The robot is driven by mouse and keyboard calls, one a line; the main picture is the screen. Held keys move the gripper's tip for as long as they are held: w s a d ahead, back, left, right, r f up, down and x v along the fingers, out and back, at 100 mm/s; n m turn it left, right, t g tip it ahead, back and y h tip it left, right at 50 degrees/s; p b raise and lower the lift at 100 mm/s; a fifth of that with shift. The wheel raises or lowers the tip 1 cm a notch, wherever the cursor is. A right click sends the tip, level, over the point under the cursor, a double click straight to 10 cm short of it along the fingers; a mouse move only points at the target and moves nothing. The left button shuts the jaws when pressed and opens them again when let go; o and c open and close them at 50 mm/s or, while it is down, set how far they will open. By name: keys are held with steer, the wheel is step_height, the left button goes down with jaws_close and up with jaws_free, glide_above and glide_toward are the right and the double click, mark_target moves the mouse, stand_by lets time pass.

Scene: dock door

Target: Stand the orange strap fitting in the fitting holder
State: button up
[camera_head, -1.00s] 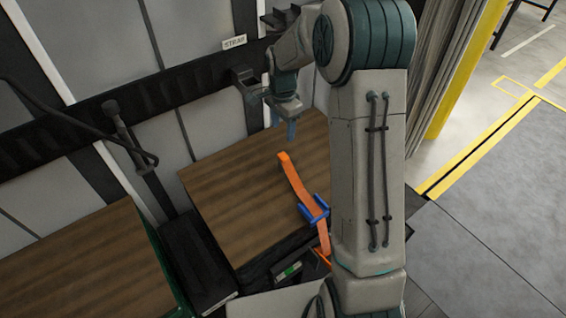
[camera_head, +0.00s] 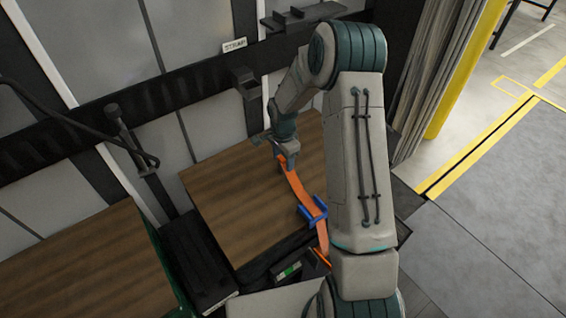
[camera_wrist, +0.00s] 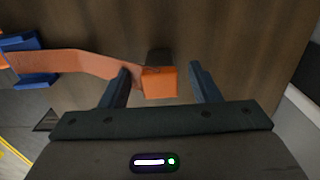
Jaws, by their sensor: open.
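The orange strap fitting (camera_wrist: 160,82) is a small orange block at the end of an orange strap (camera_head: 297,187). It lies on a brown wooden worktop (camera_head: 225,195). My gripper (camera_wrist: 160,85) is open, with one blue-grey finger on each side of the fitting, and in the head view my gripper (camera_head: 288,160) is down at the strap's far end and mostly hides the fitting. The strap runs through a blue clip (camera_head: 313,213), which also shows in the wrist view (camera_wrist: 30,62). A dark bracket (camera_head: 243,80) on the wall rail below the STRAP label may be the fitting holder.
A dark shelf (camera_head: 300,17) is fixed on the wall at the top. A second wooden top (camera_head: 80,265) stands at the lower left, with a black box (camera_head: 195,270) between. A black hose (camera_head: 75,120) hangs at the left. The worktop's left part is clear.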

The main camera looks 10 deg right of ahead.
steer(key=shift+c, duration=0.3)
steer(key=c, duration=1.1)
steer(key=shift+c, duration=0.2)
